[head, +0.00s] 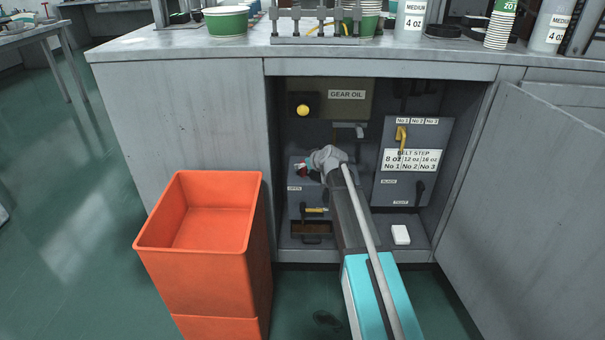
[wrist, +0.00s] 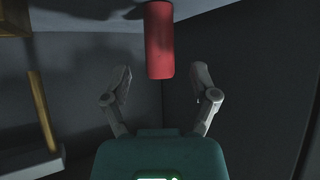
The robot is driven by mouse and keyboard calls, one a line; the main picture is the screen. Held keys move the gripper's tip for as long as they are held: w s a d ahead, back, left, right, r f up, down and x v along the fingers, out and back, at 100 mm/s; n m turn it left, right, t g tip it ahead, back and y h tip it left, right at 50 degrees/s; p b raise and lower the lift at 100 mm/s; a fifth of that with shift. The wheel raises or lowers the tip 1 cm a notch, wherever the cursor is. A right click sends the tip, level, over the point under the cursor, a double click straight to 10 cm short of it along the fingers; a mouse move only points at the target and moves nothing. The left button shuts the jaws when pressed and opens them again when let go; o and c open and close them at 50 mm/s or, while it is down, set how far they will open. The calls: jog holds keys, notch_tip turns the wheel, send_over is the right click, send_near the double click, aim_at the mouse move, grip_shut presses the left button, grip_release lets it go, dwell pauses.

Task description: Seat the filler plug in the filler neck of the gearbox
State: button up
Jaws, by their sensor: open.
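In the wrist view, a red cylinder (wrist: 159,40) hangs or stands ahead of my gripper (wrist: 161,72). Its near end lies between the two spread fingertips, with a visible gap on each side. I cannot tell whether it is the filler plug. My gripper is open and holds nothing. In the head view, my gripper (head: 310,172) is inside the open cabinet, by the grey box with the "OPEN" label (head: 294,188). The filler neck cannot be made out; my arm hides part of the cabinet.
An orange bin (head: 205,240) stands in front at left; the cabinet door (head: 530,190) is open at right.

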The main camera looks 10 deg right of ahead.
jog(key=shift+x, duration=0.85)
grip_shut()
